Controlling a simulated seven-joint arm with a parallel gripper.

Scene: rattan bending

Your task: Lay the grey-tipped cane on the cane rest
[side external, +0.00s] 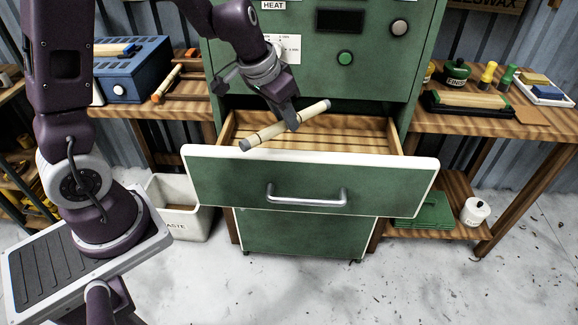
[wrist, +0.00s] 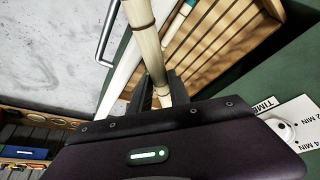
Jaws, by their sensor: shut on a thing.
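My gripper (side external: 289,121) is shut on a pale cane (side external: 312,113) with a grey tip at its lower left end and dark bands. It holds the cane, tilted, above the open drawer. In the wrist view the cane (wrist: 147,45) passes between the fingers of my gripper (wrist: 160,92) and runs out of the top edge. At the left bench, an orange-tipped cane (side external: 167,83) lies by a dark wooden rack (side external: 193,72). I cannot tell for certain whether this rack is the cane rest.
The green cabinet's drawer (side external: 232,178) is pulled out, with a slatted wooden inside (side external: 350,138). A blue box (side external: 135,75) stands on the left bench. The right bench holds a black tray (side external: 440,108) and small bottles. A white waste bin (side external: 178,222) stands below.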

